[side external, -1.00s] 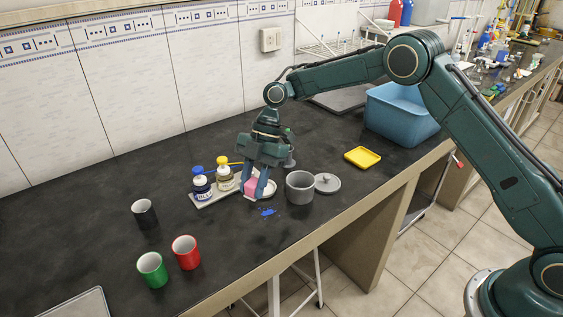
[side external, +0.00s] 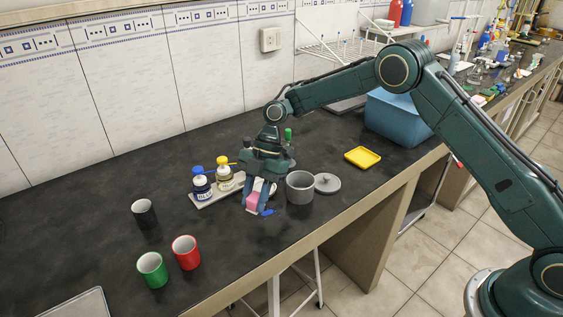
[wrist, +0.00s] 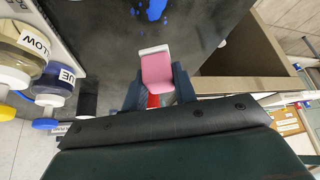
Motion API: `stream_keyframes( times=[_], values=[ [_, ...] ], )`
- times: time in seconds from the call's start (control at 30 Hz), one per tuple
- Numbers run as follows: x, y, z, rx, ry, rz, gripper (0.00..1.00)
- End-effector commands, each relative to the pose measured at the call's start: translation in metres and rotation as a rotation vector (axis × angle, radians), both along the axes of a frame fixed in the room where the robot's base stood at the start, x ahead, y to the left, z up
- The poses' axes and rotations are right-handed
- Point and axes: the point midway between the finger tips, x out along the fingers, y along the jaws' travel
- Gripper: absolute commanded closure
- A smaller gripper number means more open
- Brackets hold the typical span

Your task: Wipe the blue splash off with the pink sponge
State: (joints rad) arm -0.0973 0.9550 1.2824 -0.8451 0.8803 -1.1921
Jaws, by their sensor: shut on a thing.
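The pink sponge (side external: 255,201) is between the fingers of my gripper (side external: 258,208), which is shut on it. In the wrist view the sponge (wrist: 157,71) shows a white edge at its far end, with my gripper's dark fingers (wrist: 158,88) on both sides. The blue splash (side external: 269,212) lies on the dark bench just to the right of my fingertips. In the wrist view the splash (wrist: 155,9) is at the top edge, apart from the sponge, with small drops to its left. I cannot tell whether the sponge touches the bench.
A grey pot (side external: 299,190) stands close right of my gripper, its lid (side external: 328,184) beside it. A tray (side external: 205,200) with blue-capped (side external: 200,183) and yellow-capped (side external: 224,175) bottles is close left. Black (side external: 145,213), red (side external: 186,252) and green (side external: 152,270) mugs stand front left.

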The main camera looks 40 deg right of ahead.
Motion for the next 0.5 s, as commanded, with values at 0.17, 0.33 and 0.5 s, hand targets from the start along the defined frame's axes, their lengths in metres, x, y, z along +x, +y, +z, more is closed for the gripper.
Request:
stream_keyframes(
  times=[0.17,0.33,0.5],
  values=[
    [0.000,0.000,-0.013,-0.001,0.001,0.000,0.97],
    [0.000,0.000,-0.019,0.000,0.000,0.001,0.97],
    [0.000,0.000,-0.021,-0.001,-0.001,0.000,0.97]
  ],
)
